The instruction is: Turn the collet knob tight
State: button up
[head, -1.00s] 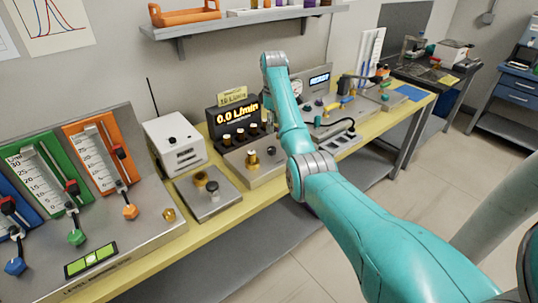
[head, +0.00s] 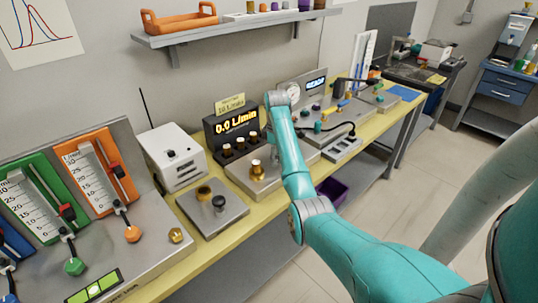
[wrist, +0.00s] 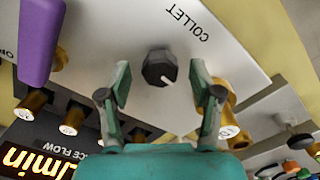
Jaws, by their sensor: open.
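The collet knob (wrist: 159,68) is a small black knob with a white pointer line. It stands on a light grey panel beside the printed word COLLET (wrist: 188,24), in the wrist view. My gripper (wrist: 160,80) is open, with one finger on each side of the knob's position in the picture. Gaps show between the knob and both fingers, and no contact is visible. I cannot tell how far the fingertips are from the panel. In the head view my forearm hides the gripper and the collet knob.
A purple lever (wrist: 38,42) stands left of the knob in the wrist view. A brass fitting (wrist: 222,100) is close to the right finger. The flow display (head: 236,126) reads 0.0 L/min, and its sign (head: 230,104) says 10 L/min. A shelf (head: 235,28) runs above the bench.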

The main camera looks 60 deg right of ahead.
jog(key=shift+f, duration=0.2)
jog(key=c, duration=1.1)
jog(key=shift+c, duration=0.2)
